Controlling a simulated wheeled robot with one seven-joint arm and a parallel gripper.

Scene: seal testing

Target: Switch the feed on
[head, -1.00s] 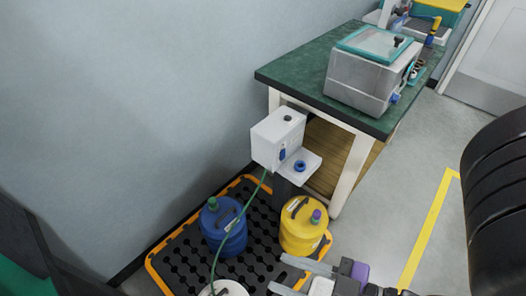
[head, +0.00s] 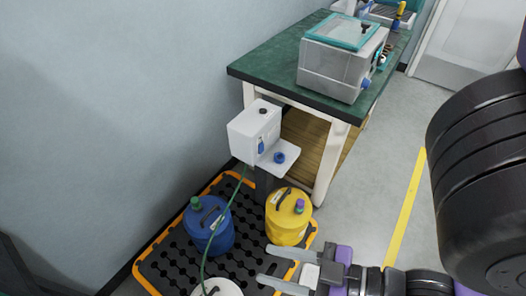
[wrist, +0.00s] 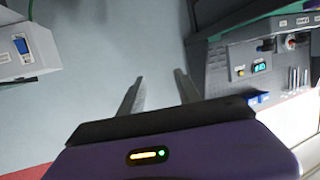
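A white box (head: 254,130) with a blue switch (head: 261,146) on its front is mounted by the near end of the green bench. A small shelf with a blue round knob (head: 279,157) juts out below it. A green hose (head: 222,216) runs down from the box. My gripper (head: 272,268) is open and empty, low in front of the yellow canister, with its fingers pointing left. In the wrist view its fingers (wrist: 160,92) stand apart over bare floor. A pale box with a blue rocker switch (wrist: 21,46) shows there at the left; I cannot tell whether it is the same box.
A blue canister (head: 209,232) and a yellow canister (head: 287,222) stand on a black, orange-edged pallet (head: 160,262). The green bench (head: 270,70) carries a grey chamber (head: 335,72). A panel with a lit display (wrist: 261,68) is at right in the wrist view. Floor right of the bench is clear.

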